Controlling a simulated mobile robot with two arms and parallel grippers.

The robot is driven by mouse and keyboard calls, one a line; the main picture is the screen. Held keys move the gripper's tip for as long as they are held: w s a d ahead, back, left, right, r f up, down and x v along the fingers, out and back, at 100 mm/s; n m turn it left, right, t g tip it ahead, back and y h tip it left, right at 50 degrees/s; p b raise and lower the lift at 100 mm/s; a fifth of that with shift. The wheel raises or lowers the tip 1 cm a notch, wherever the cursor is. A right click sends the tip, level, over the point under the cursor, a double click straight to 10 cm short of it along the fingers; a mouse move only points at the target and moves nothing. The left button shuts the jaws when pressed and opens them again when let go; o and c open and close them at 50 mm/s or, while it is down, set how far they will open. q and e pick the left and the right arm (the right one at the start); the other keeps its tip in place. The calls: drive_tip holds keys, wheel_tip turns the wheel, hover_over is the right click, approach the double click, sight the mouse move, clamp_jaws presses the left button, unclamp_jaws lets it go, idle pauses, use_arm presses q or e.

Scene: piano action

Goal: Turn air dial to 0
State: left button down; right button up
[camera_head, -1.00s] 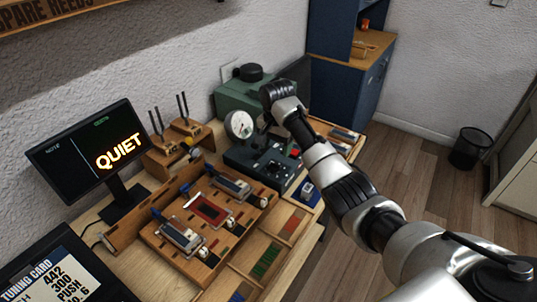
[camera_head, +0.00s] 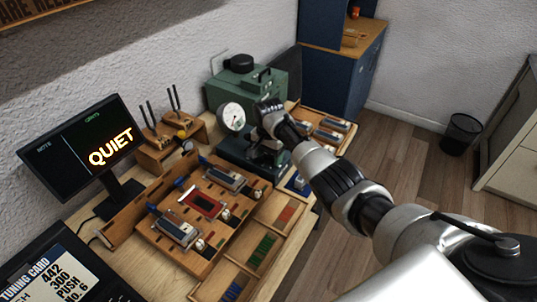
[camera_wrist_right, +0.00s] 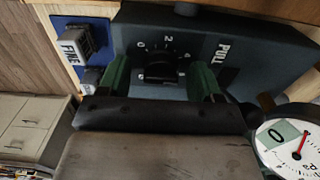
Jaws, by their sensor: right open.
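The air dial (camera_wrist_right: 160,70) is a black knob on the dark box (camera_wrist_right: 255,50), with white numbers including 0, 2 and 4 around it. I cannot read clearly where its pointer stands. The dark box also shows in the head view (camera_head: 232,146), where my right arm partly covers it and the dial is hidden. My right gripper (camera_head: 262,148) is over the front of the box, pointing down. In the right wrist view its green fingertips (camera_wrist_right: 161,80) are open, one on each side of the dial; contact cannot be told. My left gripper is out of view.
A round white gauge (camera_head: 231,117) stands close beside my right gripper, in front of a green machine (camera_head: 240,88). A wooden tray (camera_head: 205,215) with reed tools and a monitor reading QUIET (camera_head: 85,150) are to the left.

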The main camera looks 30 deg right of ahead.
drive_tip(key=shift+f, duration=0.1)
drive_tip(key=c, duration=0.9)
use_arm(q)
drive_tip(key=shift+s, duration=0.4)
